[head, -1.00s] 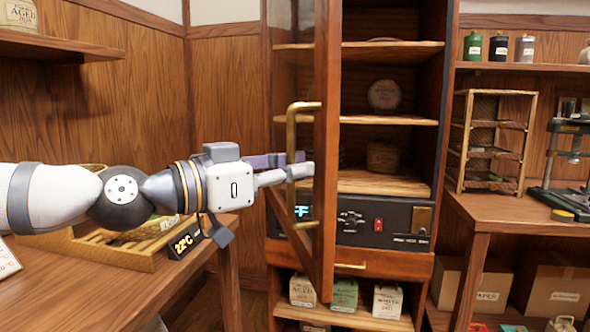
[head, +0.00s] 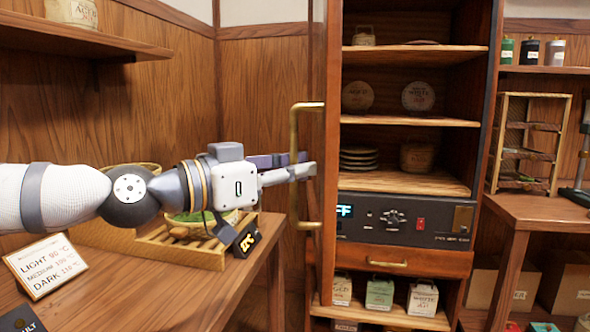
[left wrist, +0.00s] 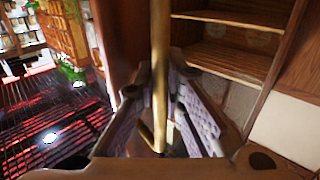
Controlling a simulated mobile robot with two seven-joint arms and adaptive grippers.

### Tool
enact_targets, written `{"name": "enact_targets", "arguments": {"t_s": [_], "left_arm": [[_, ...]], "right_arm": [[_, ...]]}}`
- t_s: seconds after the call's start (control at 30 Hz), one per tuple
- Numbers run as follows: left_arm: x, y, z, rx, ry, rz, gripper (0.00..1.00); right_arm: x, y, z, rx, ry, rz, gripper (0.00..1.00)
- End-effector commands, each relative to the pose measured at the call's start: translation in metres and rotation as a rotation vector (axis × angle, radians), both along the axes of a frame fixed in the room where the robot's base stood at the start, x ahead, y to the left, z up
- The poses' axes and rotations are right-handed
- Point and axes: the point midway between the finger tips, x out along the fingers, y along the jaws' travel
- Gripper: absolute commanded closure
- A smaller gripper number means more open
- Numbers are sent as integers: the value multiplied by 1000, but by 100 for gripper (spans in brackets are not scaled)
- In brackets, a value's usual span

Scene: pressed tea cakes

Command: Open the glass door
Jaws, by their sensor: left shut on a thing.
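The glass door (head: 327,190) of the wooden cabinet stands swung open, seen nearly edge-on at the cabinet's left side. Its brass handle (head: 294,150) is a vertical bar. My left gripper (head: 300,170) comes in from the left and is shut on the handle. In the left wrist view the handle (left wrist: 160,75) runs upright between the two padded fingers of the gripper (left wrist: 165,110). My right gripper is in neither view.
Inside the cabinet, shelves (head: 420,122) hold round tea cakes (head: 419,96), stacked dark discs (head: 359,159) and a basket. A control panel (head: 400,219) sits below. A table (head: 190,285) with a slatted tray (head: 180,250) stands left, and another table (head: 540,210) right.

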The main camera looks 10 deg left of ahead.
Motion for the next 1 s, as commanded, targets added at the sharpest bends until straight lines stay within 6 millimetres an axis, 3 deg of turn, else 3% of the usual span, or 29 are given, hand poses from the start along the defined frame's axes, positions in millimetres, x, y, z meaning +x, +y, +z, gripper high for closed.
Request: {"name": "enact_targets", "arguments": {"t_s": [0.47,0.5,0.6,0.87,1.0], "left_arm": [[-2,-3,-6,8,14,-11,100],[-2,-3,-6,8,14,-11,86],[-1,-2,-5,6,12,-8,69],[-1,-1,-2,3,5,-4,69],[-11,13,-1,1,2,-1,69]], "right_arm": [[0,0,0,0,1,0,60],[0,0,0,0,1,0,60],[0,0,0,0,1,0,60],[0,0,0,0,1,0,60],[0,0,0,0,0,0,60]]}}
